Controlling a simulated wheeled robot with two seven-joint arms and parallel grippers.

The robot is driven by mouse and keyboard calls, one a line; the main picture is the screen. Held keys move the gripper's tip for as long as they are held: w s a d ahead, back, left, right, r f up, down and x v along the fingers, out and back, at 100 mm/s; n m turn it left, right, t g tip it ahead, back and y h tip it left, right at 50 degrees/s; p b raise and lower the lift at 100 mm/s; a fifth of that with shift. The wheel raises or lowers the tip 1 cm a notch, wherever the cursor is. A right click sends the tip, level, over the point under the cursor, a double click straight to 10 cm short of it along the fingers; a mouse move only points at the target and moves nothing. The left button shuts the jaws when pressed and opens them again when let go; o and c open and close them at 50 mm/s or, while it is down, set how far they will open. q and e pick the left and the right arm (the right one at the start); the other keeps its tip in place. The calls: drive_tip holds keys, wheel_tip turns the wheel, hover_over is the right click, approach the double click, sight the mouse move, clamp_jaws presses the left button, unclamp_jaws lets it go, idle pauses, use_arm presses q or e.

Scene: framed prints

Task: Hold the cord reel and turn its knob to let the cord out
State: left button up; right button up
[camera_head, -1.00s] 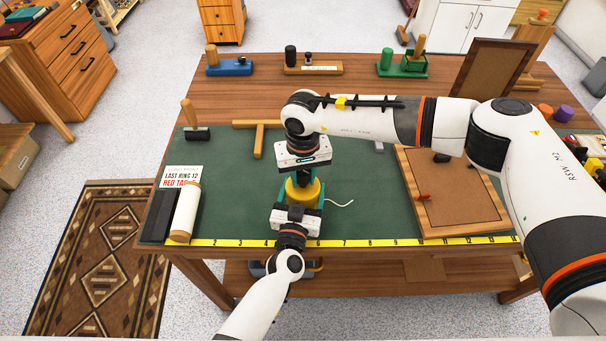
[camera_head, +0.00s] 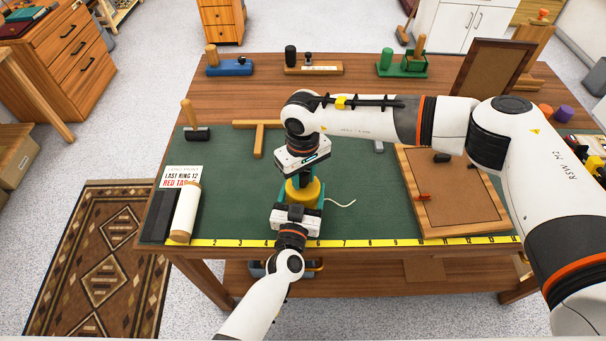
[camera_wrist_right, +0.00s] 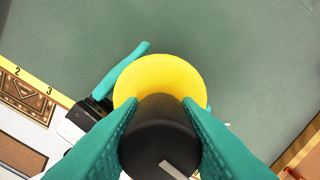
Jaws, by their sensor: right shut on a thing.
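The cord reel (camera_head: 303,193) is a yellow round body near the front edge of the green mat. A short white cord (camera_head: 341,204) lies out on the mat to its right. My right gripper (camera_head: 300,174) is above the reel; in the right wrist view its teal fingers are shut on the black knob (camera_wrist_right: 158,130) over the yellow reel top (camera_wrist_right: 160,77). My left gripper (camera_head: 298,201) reaches in from the front, with its teal fingers on either side of the reel. The reel's lower part and the left fingers' contact are mostly hidden.
A yellow numbered tape (camera_head: 385,242) runs along the table's front edge. A cream roll (camera_head: 186,212), a black block (camera_head: 157,215) and a printed card (camera_head: 183,176) lie left. A framed board (camera_head: 455,205) lies right. A wooden T-piece (camera_head: 259,139) lies behind. Mat right of the reel is clear.

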use_arm(q)
drive_tip(key=shift+s, duration=0.1)
use_arm(e)
drive_tip(key=shift+w+r, duration=0.1)
drive_tip(key=o, duration=1)
wheel_tip(320, 180, up, 12)
drive_tip(key=shift+f, duration=0.1)
use_arm(q)
drive_tip(key=o, duration=1.3)
